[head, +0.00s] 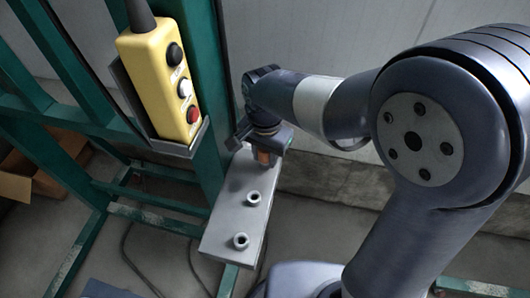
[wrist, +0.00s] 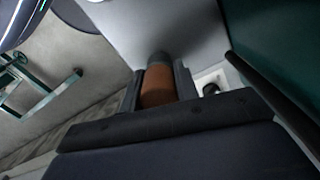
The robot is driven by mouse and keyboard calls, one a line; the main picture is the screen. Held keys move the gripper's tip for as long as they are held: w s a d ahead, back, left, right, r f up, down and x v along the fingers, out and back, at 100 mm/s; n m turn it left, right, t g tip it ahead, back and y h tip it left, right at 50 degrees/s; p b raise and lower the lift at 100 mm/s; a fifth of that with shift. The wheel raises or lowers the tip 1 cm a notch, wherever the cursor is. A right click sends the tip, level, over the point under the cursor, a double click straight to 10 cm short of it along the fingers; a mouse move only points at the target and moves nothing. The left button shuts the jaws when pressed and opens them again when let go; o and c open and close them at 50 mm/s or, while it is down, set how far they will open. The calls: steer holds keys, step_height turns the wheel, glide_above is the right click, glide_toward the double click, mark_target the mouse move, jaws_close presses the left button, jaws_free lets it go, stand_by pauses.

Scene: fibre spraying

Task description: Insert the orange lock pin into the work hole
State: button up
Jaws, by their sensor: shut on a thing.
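The orange lock pin (head: 264,157) is between the fingers of my gripper (head: 262,147), over the far end of a grey plate (head: 222,232). In the wrist view the orange pin (wrist: 158,85) sits between both dark fingers of my gripper (wrist: 160,78), its dark grey end pointing away toward the plate (wrist: 190,25). Two raised round collars stand on the plate, a middle one (head: 253,197) and a near one (head: 240,240). I cannot tell which opening is the work hole, nor whether the pin's tip touches the plate or is inside a hole.
A yellow control box (head: 160,85) with black, white and red buttons hangs on the green steel frame (head: 205,60), left of my gripper. In the wrist view a pale square with a dark round centre (wrist: 210,86) lies right of the fingers. A cardboard box (head: 15,185) stands far left.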

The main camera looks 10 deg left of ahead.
steer(key=shift+f, duration=0.25)
steer(key=o, duration=1)
steer(key=shift+o, duration=0.2)
step_height(320, 180, up, 11)
steer(key=shift+f, duration=0.1)
step_height(320, 180, down, 11)
steer(key=shift+r, duration=0.65)
